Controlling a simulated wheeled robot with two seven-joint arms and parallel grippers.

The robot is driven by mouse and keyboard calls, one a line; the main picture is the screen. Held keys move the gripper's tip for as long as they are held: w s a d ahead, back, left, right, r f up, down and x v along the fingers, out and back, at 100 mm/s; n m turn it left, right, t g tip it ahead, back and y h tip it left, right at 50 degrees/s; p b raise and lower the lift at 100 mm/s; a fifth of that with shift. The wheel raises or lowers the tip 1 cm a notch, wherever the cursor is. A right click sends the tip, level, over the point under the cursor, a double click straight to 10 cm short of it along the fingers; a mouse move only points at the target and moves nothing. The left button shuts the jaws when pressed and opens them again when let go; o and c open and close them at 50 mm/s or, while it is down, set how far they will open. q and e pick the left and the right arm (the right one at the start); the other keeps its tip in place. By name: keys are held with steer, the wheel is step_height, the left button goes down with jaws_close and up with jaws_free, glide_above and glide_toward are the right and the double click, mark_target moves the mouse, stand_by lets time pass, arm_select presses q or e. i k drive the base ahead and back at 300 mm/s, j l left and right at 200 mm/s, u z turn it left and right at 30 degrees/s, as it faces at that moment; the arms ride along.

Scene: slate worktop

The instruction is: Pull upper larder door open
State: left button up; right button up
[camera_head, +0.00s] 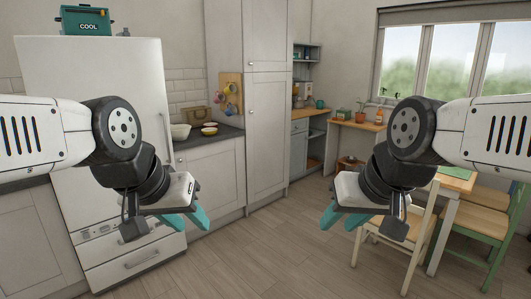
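The tall white larder (268,120) stands at the back centre, left of the corner shelves. Its upper door (268,35) looks shut, flush above a lower door, with a small dark knob near its lower left edge. My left gripper (188,219) has teal fingers apart, is empty, and hangs in front of the low cabinets, well short of the larder. My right gripper (341,218) is also open and empty, over the floor to the right of the larder. Neither gripper touches anything.
A white fridge (110,75) with a teal cool box (86,20) on top stands at left. A dark worktop (205,135) with bowls lies between fridge and larder. A table and chairs (385,240) stand at right. The wooden floor (265,260) in the middle is clear.

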mark_target(268, 31)
steer(key=i, duration=2.4)
